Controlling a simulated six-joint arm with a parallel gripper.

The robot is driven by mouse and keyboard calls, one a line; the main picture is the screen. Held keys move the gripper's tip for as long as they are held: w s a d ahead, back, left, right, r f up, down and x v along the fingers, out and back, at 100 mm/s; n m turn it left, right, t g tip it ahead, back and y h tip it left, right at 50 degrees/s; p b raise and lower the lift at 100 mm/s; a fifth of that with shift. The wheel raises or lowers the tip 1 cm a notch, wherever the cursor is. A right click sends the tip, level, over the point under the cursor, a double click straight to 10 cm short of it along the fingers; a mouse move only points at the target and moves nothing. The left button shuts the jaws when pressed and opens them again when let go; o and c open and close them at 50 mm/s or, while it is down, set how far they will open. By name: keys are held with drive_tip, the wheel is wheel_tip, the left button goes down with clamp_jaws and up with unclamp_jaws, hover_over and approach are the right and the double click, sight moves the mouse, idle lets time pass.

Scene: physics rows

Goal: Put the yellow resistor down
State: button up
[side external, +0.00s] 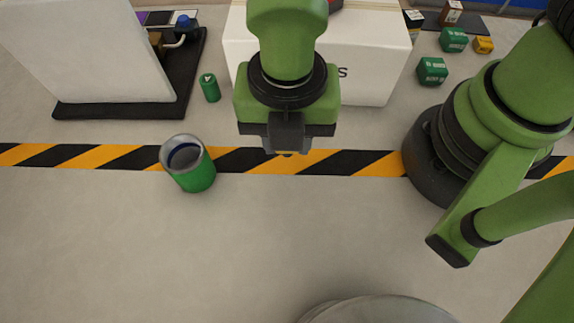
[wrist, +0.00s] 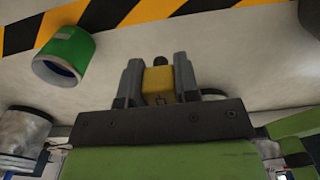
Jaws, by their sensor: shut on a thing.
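My gripper (side external: 287,148) is in the middle of the side external view, pointing down, with the striped floor tape behind it in the picture. In the wrist view my gripper (wrist: 159,82) has its two grey fingers closed on the sides of the yellow resistor (wrist: 158,86). The resistor looks like a small yellow block with a dark mark on its face. A dark rounded bit shows just beyond it. In the side external view the fingers hide nearly all of the resistor. I cannot tell how high it is above the floor.
A green-and-grey open cup (side external: 190,165) stands left of my gripper. A white box (side external: 365,65) is behind it, with a small green cylinder (side external: 210,87) to the left. Green boxes (side external: 432,71) are at back right. The floor in front is clear; a round grey top (side external: 378,310) shows at the bottom.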

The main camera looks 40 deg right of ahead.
sight(287, 175)
wheel_tip(287, 175, down, 8)
idle(0.4)
drive_tip(key=o, duration=0.9)
drive_tip(key=shift+f, duration=0.15)
